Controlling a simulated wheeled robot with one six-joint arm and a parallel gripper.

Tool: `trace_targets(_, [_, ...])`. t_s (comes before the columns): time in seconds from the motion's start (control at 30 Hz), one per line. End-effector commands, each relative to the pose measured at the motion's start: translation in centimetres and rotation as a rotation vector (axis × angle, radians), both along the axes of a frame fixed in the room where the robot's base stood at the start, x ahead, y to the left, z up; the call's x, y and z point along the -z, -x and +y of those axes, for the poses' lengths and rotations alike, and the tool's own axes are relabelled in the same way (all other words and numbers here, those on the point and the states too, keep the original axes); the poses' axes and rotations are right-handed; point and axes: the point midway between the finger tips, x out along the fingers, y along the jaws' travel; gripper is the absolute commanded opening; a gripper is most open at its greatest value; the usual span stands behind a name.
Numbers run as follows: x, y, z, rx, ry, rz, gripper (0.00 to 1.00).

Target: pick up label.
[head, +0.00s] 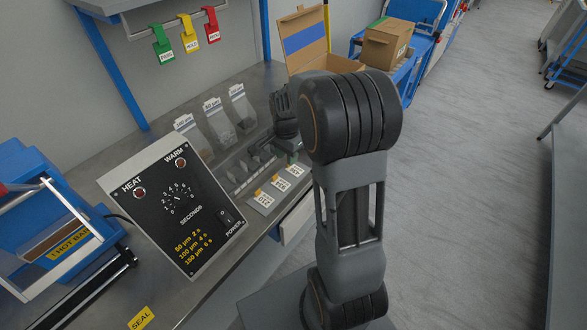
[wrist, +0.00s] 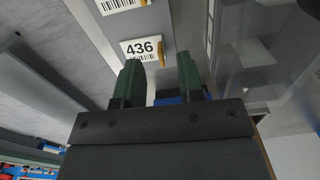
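Several white labels with orange tabs lie in a row on the bench edge in the head view: a near one (head: 263,199), a middle one (head: 281,184) and a far one (head: 294,170). My gripper (head: 292,154) is just beyond the far label, partly hidden by my arm. In the wrist view a label reading 436 (wrist: 141,48) shows just past my gripper's fingertips (wrist: 158,58). The green fingers are apart, with nothing held between them. Another barcoded label (wrist: 118,4) is cut off at the top edge. The gap between fingertips and label is unclear.
A control box with a dial (head: 178,205) stands on the bench at left front. Clear bags (head: 217,122) stand behind the labels. An open cardboard box (head: 305,42) is at the back. Coloured tags (head: 188,33) hang from a rail. Open floor (head: 480,130) lies to the right.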

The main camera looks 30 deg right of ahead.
Motion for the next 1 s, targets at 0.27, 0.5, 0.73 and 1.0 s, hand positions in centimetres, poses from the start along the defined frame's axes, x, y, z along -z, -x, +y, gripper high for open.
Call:
trace_targets(0.27, [3.4,0.0,-0.1,-0.001,-0.001,0.001,0.35])
trace_targets(0.5, [3.7,0.0,-0.1,-0.001,0.000,0.000,0.35])
trace_targets(0.73, [3.6,0.0,-0.1,-0.001,0.000,0.000,0.21])
trace_targets(1.0, [3.6,0.0,-0.1,-0.001,0.000,0.000,0.00])
